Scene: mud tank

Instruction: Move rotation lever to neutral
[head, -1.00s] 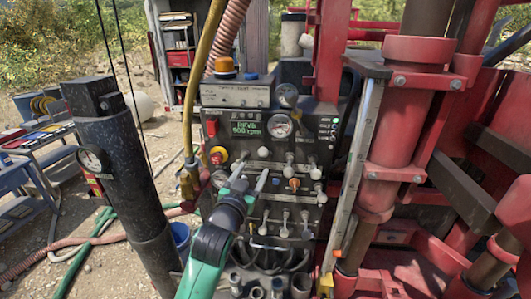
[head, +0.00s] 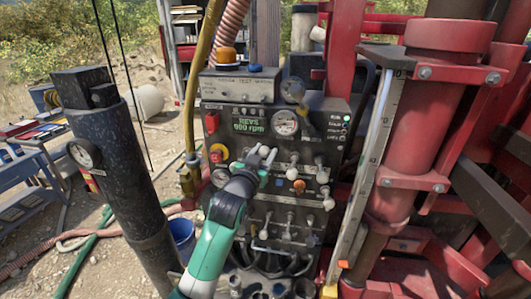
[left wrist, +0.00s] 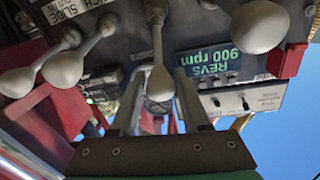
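The control panel (head: 230,132) stands in the middle of the head view, with rows of white-knobbed levers. My left gripper (head: 262,157) is at the left end of the upper lever row. In the left wrist view, one lever (left wrist: 158,75) lies between the two spread fingers of my left gripper (left wrist: 160,95), its rounded knob toward me. The fingers stand on either side of it with gaps. I cannot read this lever's label. Two other levers (left wrist: 66,68) are at the left, near a "SLIDE IN/OUT" label (left wrist: 70,15). My right gripper is not in view.
A green rpm display (head: 247,126) and a round gauge (head: 285,122) are above the levers. A red emergency knob (head: 217,154) is at the panel's left. A black post (head: 115,165) stands left, red rig parts (head: 430,110) stand right. In the wrist view a big knob (left wrist: 260,26) is close.

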